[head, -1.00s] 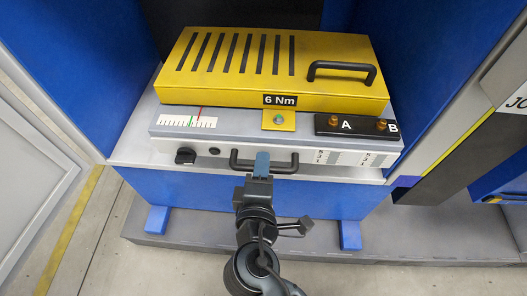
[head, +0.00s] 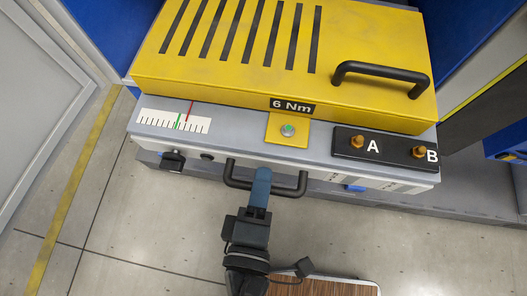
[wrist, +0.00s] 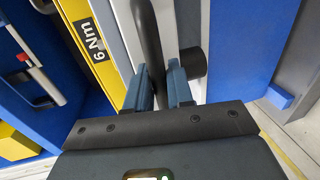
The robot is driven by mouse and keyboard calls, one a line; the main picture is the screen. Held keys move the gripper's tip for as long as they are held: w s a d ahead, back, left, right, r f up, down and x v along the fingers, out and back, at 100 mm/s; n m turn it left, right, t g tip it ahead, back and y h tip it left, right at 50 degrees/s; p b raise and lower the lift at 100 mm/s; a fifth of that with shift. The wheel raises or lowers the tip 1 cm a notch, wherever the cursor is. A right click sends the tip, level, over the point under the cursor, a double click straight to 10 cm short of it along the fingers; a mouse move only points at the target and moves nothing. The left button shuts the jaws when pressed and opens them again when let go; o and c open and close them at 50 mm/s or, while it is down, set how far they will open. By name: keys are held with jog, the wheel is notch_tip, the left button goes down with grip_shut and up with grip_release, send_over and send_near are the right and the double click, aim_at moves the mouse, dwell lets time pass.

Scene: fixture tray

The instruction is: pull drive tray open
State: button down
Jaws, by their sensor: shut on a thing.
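The drive tray (head: 215,148) is a grey unit with a pale front face, carrying a yellow slotted cover (head: 240,75) marked 6 Nm. Its black front handle (head: 231,180) is a horizontal bar. My gripper (head: 261,184) is shut on the middle of this bar. In the wrist view, the handle (wrist: 148,35) runs between the two blue-grey fingers of my gripper (wrist: 160,82). The tray stands out over the floor, and the blue base beneath it is mostly hidden.
A black knob (head: 172,160) is left of the handle. A black plate (head: 385,146) with brass posts A and B is on the right of the tray top. A second black handle (head: 382,76) is on the cover.

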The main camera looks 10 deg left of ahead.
jog(key=c, duration=1.1)
grip_release()
jog(key=shift+c, duration=0.2)
jog(key=v, duration=0.7)
jog(key=shift+s+b, duration=0.35)
jog(key=shift+s, duration=0.1)
